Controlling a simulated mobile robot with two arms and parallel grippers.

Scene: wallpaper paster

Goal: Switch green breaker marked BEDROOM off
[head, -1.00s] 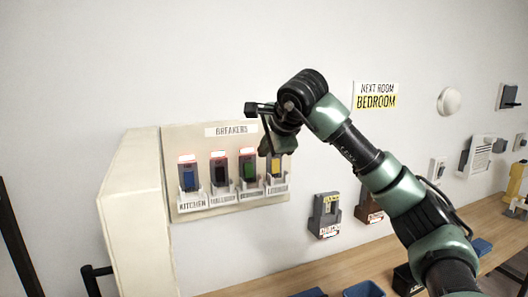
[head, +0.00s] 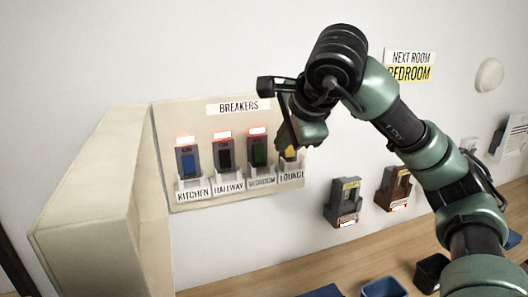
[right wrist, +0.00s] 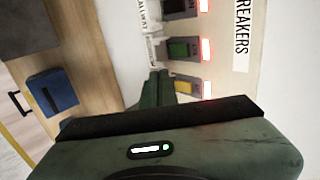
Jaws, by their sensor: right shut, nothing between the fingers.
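The green breaker (head: 258,155) marked BEDROOM is third from the left on the cream BREAKERS panel (head: 175,112). A red light glows above it, as above the blue KITCHEN breaker (head: 188,163) and the dark HALLWAY breaker (head: 224,157). In the right wrist view the green breaker (right wrist: 179,48) sits beyond my fingers. My right gripper (head: 284,143) is shut and empty, in front of the panel's right side, partly covering the yellow LOUNGE breaker (head: 290,154). In the right wrist view its fingers (right wrist: 160,75) point toward the panel. I see no contact with the green breaker. My left gripper is out of view.
A NEXT ROOM BEDROOM sign (head: 410,66) hangs on the wall to the right. Two grey and brown switch boxes, left (head: 340,204) and right (head: 391,190), are below it. A wooden counter (head: 300,272) with blue bins (head: 384,288) runs below. A cream cabinet side (head: 90,200) juts out at left.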

